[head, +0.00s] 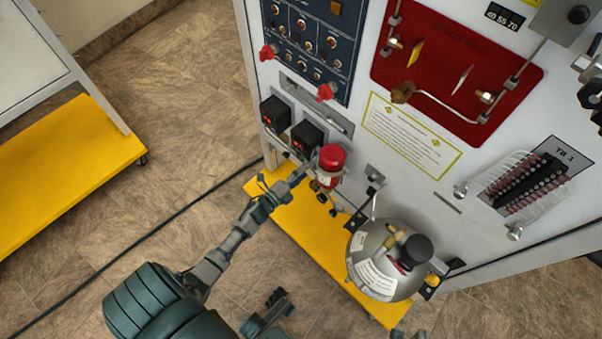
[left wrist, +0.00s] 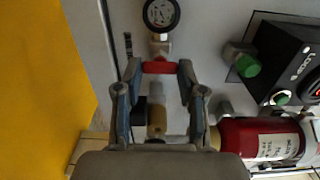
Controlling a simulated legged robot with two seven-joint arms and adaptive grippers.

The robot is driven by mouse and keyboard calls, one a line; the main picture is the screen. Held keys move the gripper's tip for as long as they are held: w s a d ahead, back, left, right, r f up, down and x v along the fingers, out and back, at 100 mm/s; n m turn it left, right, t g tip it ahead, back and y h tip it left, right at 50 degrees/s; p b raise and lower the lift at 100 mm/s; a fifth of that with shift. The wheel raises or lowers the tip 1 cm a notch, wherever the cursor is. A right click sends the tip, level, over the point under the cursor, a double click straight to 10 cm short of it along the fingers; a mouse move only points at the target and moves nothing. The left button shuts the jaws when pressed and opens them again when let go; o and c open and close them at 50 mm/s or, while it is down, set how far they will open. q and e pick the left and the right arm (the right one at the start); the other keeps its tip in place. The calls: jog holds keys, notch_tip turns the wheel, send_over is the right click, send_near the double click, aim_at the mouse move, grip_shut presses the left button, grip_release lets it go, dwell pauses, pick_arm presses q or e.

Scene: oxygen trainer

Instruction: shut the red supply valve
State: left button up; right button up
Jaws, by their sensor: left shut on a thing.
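The red supply valve handle (left wrist: 159,67) is a short red bar below a round gauge (left wrist: 161,14) in the left wrist view. My left gripper (left wrist: 158,70) is shut on it, with one finger at each end of the bar. In the head view my left gripper (head: 303,172) reaches the panel's lower left part, beside a red bottle (head: 331,158). The valve handle cannot be made out there. A dark jointed part of mine (head: 275,300) shows at the bottom of the head view; I cannot tell its jaw state.
The red bottle (left wrist: 255,138) stands close to the right of my left gripper. A green knob (left wrist: 245,65) and a black controller box (left wrist: 292,60) are also near. A steel tank (head: 375,285) sits on the yellow base (head: 300,235). Open floor lies to the left.

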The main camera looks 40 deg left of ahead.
pick_arm(q)
jog(key=shift+s+f, duration=0.15)
jog(key=shift+f, duration=0.2)
jog(key=o, duration=0.9)
jog(key=shift+d, duration=0.1)
jog(key=shift+o, duration=1.2)
jog(key=shift+r, duration=0.15)
jog(key=s+a, duration=0.1)
jog(key=s, duration=1)
jog(key=shift+s, duration=0.4)
